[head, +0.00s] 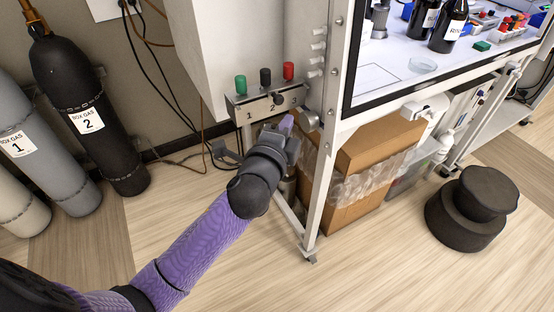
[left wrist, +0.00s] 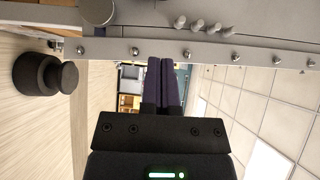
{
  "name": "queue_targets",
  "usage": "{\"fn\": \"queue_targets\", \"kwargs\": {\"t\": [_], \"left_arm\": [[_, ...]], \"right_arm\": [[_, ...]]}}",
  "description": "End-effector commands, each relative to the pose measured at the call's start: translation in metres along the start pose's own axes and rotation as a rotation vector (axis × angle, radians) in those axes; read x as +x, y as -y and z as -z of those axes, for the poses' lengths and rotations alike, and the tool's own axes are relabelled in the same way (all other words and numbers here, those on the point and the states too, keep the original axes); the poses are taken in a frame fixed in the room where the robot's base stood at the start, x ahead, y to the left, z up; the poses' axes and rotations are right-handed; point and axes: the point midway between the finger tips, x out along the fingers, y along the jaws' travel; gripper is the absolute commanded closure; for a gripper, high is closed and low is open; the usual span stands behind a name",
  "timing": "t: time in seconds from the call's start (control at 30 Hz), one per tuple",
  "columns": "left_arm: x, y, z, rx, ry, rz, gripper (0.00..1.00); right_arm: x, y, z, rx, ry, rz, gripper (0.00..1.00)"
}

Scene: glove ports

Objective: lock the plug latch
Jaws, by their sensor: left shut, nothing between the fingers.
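A grey metal panel (head: 240,112) numbered 1, 2 and 3 is fixed beside the white frame post, with a green plug (head: 240,84), a black plug (head: 265,77) and a red plug (head: 288,71) standing along its top. A round grey knob (head: 309,121) sits at the panel's right end; a grey cylinder (left wrist: 97,11) shows at the top of the left wrist view. I cannot tell which part is the plug latch. My left gripper (head: 286,124) is in front of and below the panel, partly covering its lower edge. Its purple fingers (left wrist: 161,82) are shut and empty. My right gripper is not in view.
The white frame post (head: 328,150) stands right of my gripper, with a cardboard box (head: 372,152) behind it. Gas cylinders (head: 70,75) stand at left, with hanging cables near the wall. The front floor is open.

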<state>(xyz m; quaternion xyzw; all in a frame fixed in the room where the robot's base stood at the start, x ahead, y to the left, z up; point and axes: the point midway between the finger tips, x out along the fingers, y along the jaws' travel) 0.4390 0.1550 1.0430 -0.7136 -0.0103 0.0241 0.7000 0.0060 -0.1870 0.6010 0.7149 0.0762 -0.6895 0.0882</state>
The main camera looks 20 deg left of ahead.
Motion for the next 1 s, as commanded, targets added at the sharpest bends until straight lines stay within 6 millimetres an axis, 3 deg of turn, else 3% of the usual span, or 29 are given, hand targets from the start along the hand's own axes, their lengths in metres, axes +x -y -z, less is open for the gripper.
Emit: {"fn": "queue_targets", "kwargs": {"t": [0.43, 0.6, 1.0], "left_arm": [[-0.077, -0.001, 0.0, -0.001, 0.001, -0.003, 1.0], [-0.086, 0.0, 0.0, 0.0, 0.001, -0.001, 1.0], [-0.085, 0.0, 0.0, 0.0, 0.001, -0.001, 1.0]], "right_arm": [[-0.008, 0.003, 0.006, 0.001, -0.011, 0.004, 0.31], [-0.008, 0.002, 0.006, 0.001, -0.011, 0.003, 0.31], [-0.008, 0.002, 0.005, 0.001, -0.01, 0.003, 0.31]]}}
